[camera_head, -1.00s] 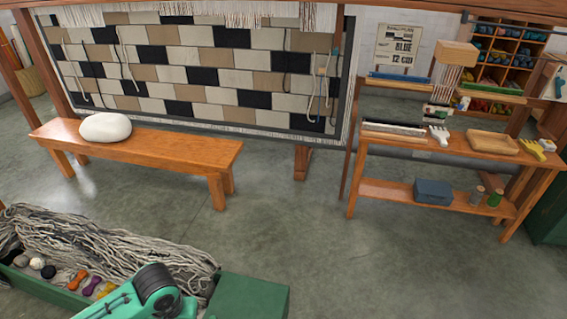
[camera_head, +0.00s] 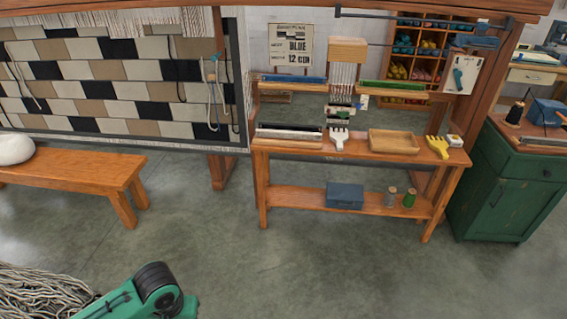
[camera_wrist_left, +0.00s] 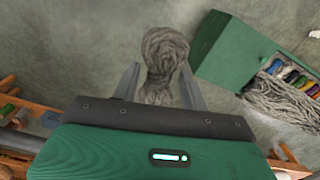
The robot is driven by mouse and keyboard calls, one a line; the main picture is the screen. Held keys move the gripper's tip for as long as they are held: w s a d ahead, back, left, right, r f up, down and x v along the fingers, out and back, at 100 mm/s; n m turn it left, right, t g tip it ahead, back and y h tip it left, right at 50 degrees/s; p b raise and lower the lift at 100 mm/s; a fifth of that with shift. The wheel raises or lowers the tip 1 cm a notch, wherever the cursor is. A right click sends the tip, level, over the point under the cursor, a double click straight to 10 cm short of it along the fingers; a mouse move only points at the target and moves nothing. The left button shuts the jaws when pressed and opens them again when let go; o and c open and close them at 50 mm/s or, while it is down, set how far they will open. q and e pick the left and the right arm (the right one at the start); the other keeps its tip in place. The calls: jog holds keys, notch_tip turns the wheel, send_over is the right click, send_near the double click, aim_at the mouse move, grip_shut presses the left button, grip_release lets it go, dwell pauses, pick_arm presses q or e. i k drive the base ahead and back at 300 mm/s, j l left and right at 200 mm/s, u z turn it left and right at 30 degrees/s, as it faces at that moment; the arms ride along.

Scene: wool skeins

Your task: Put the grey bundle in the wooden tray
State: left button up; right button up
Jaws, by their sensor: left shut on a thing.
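My left gripper (camera_wrist_left: 160,88) is shut on the grey bundle (camera_wrist_left: 165,52), a twisted skein of grey wool, in the left wrist view. The bundle sits between the two fingers and sticks out past their tips, clear of the floor. In the head view my left arm shows at the bottom left, but its fingers and the bundle are out of the picture. The wooden tray (camera_head: 393,142) lies on the top of the wooden bench at the right of centre, and looks empty. My right gripper is in neither view.
A green cabinet (camera_head: 503,190) stands at right. A low bench (camera_head: 90,168) holds a white cushion (camera_head: 15,148). The floor between is clear.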

aim_at(384, 144)
jog(key=i+l+z, duration=0.1)
jog(key=i+l, duration=0.5)
jog(key=l, duration=0.2)
jog(key=i+l+z, duration=0.1)
jog(key=i+l, duration=0.55)
jog(key=l, duration=0.15)
jog(key=i+l, duration=0.5)
jog(key=i+l+z, duration=0.1)
jog(key=i+l, duration=0.35)
jog(key=i, duration=0.2)
jog(key=i+l, duration=0.45)
jog(key=i, duration=0.15)
jog(key=z, duration=0.05)
